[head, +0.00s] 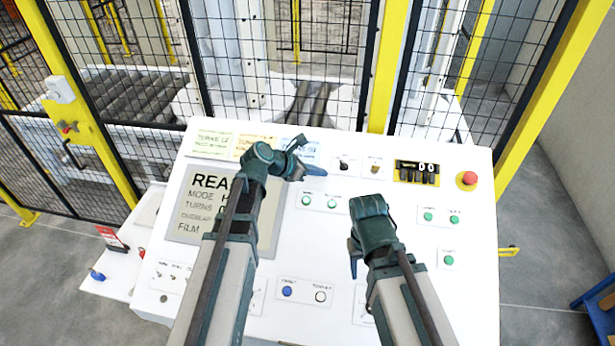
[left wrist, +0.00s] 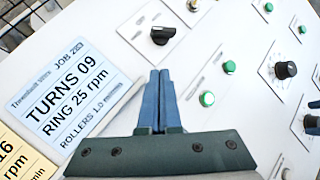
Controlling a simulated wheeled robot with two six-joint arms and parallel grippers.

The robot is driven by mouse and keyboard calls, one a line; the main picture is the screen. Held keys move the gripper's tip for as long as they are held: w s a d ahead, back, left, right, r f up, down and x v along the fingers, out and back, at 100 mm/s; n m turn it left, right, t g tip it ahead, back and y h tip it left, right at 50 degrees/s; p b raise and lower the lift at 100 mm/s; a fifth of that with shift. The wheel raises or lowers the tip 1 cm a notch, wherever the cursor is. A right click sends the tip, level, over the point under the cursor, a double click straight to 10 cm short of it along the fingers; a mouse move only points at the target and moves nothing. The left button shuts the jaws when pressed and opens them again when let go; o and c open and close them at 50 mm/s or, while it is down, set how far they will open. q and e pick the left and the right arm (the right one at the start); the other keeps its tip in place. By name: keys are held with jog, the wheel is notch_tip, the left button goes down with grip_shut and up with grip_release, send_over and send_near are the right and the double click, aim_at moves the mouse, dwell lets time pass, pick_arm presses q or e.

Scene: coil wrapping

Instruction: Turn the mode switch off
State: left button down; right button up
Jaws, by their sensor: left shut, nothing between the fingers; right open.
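A black rotary switch (head: 343,163) sits on a white plate at the top of the sloping console, right of the blue card; its label is too small to read. It also shows in the left wrist view (left wrist: 168,36), its grip slanted. I cannot tell by lettering whether it is the mode switch. My left gripper (head: 321,171) is shut and empty, its blue fingertips (left wrist: 158,73) just short of the switch and apart from it. My right gripper (head: 353,262) hangs over the console's middle, open, its fingers partly hidden by its own body.
The console (head: 480,200) carries a display (head: 190,205), several green buttons (head: 428,216), a red emergency button (head: 467,179), a black counter (head: 417,172) and a blue button (head: 287,291). Another switch (head: 375,169) sits right of the black one. A yellow-framed mesh fence (head: 385,60) stands behind.

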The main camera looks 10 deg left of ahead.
aim_at(339, 161)
pick_arm(q)
jog(key=shift+w+d+r+p, duration=0.15)
jog(key=shift+w+d+p, duration=0.2)
jog(key=shift+w+d, duration=0.5)
jog(key=shift+w+d+r+p, duration=0.15)
jog(key=shift+w+d+p, duration=0.2)
jog(key=shift+w+d, duration=0.45)
pick_arm(e)
jog(key=shift+r, duration=0.3)
pick_arm(q)
jog(key=shift+s, duration=0.1)
pick_arm(e)
jog(key=shift+r, duration=0.1)
